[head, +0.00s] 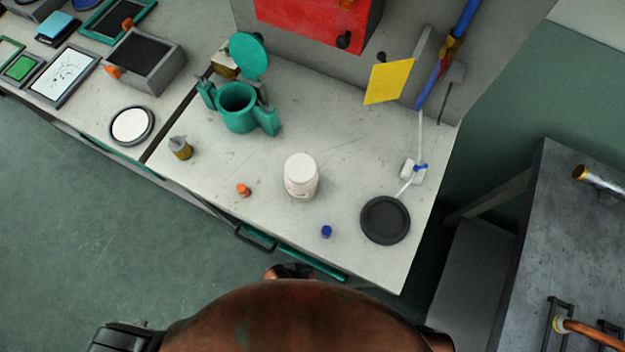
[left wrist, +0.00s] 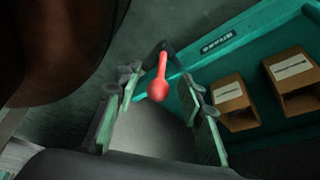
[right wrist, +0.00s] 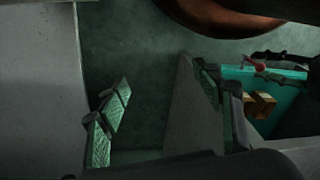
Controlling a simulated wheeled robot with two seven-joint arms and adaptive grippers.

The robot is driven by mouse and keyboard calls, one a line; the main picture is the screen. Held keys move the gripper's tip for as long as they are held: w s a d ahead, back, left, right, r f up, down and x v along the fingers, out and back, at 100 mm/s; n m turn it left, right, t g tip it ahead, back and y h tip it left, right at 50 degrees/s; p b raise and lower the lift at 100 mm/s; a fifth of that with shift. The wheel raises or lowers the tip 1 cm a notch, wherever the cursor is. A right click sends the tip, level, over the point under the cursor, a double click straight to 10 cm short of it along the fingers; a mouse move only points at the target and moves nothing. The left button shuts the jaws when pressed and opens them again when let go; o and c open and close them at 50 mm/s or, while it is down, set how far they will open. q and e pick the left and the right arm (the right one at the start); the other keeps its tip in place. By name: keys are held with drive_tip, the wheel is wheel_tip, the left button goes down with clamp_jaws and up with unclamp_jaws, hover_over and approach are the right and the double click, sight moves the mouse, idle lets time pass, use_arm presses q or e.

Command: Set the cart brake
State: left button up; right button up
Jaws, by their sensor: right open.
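A red lever with a rounded knob (left wrist: 158,89) stands at the edge of a teal cart (left wrist: 250,48) in the left wrist view. My left gripper (left wrist: 160,82) is open, with the knob showing between its fingers; I cannot tell whether they touch it. In the head view only a small part of what looks like my left gripper (head: 291,271) shows below the bench, behind my own body. The right wrist view shows the teal cart (right wrist: 290,76) and red lever (right wrist: 256,63) at right. My right gripper (right wrist: 162,78) is open and empty, apart from them.
Cardboard boxes (left wrist: 231,103) lie in the cart. The bench (head: 230,180) above carries a white jar (head: 301,177), a teal pot (head: 238,108) and a black disc (head: 385,220). Green floor lies left of the bench.

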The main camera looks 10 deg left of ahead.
use_arm(q)
drive_tip(key=b+x, duration=0.1)
drive_tip(key=x, duration=0.1)
drive_tip(key=shift+d+f, duration=0.15)
drive_tip(key=shift+f, duration=0.2)
use_arm(e)
drive_tip(key=shift+t+y, duration=0.3)
drive_tip(key=shift+t, duration=0.4)
drive_tip(key=w+a+f, duration=0.2)
drive_tip(key=w+f, duration=0.1)
drive_tip(key=shift+a+f, duration=0.1)
drive_tip(key=shift+f, duration=0.05)
use_arm(q)
drive_tip(key=shift+c, duration=0.6)
clamp_jaws()
